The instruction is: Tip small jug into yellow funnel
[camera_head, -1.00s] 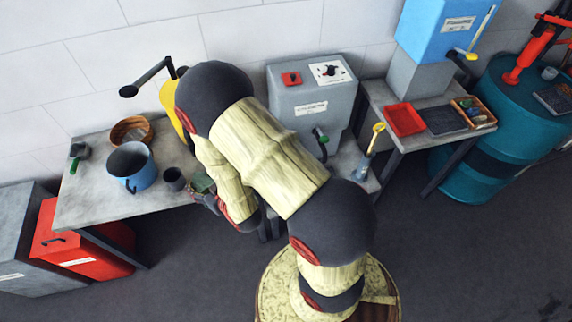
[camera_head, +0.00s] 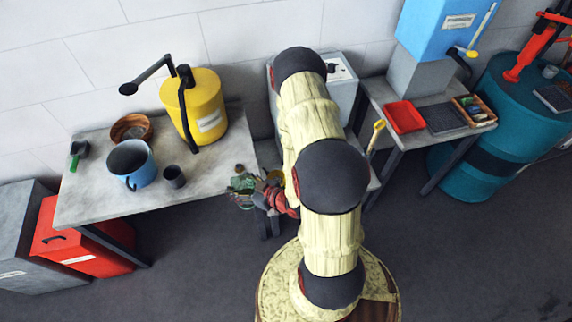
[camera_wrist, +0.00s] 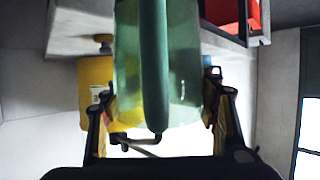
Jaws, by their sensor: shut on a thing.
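The small jug is translucent green with a darker green handle. It fills the middle of the wrist view (camera_wrist: 185,65) and shows small in the head view (camera_head: 242,184). My gripper (camera_head: 260,190) is shut on it, with one finger on each side in the wrist view. The jug is off the right end of the left bench, above the floor gap. I cannot clearly make out the yellow funnel. A yellow-topped piece (camera_head: 379,126) stands right of my arm, its lower part hidden. A small yellow patch beside my gripper is too small to identify.
The left bench (camera_head: 90,200) holds a blue pot (camera_head: 143,173), a dark cup (camera_head: 174,177), a brown bowl (camera_head: 131,128) and a yellow tank (camera_head: 205,105). A grey machine (camera_head: 343,90) is partly behind my arm. A red tray (camera_head: 404,118) lies on the right bench.

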